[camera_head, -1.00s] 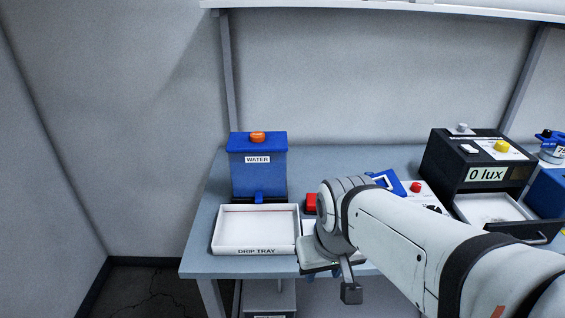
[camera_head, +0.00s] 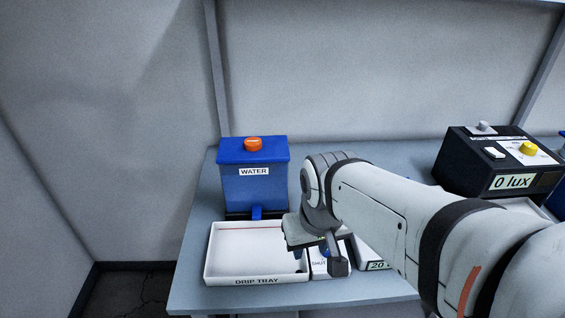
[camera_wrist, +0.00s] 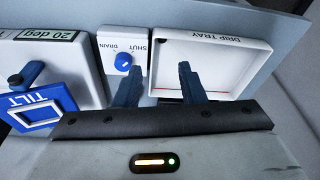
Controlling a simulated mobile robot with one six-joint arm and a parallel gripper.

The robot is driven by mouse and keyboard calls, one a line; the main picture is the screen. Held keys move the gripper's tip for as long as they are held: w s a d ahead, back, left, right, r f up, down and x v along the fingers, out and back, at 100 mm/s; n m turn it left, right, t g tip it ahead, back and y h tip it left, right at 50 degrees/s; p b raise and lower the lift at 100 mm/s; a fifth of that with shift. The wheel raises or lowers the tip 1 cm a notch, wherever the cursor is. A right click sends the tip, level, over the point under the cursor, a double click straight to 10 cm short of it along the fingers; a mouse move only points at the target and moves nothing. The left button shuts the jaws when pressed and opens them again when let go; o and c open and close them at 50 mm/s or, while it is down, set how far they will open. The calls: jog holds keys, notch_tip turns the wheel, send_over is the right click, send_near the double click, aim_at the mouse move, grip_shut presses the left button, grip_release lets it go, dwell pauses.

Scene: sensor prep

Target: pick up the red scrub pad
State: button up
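No red scrub pad can be made out in either current view. The area behind my arm in the head view is hidden. My gripper (camera_head: 320,250) hangs over the bench's front part, by the right side of the drip tray. In the wrist view, the two dark blue fingers of my gripper (camera_wrist: 157,82) are apart with nothing held between them. Beyond them are the drip tray's edge and a white panel with a blue knob.
A white drip tray (camera_head: 213,275) sits before a blue water tank (camera_head: 255,180). A black lux box (camera_head: 470,160) stands right.

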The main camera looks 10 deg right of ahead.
jog(key=shift+a, duration=0.1)
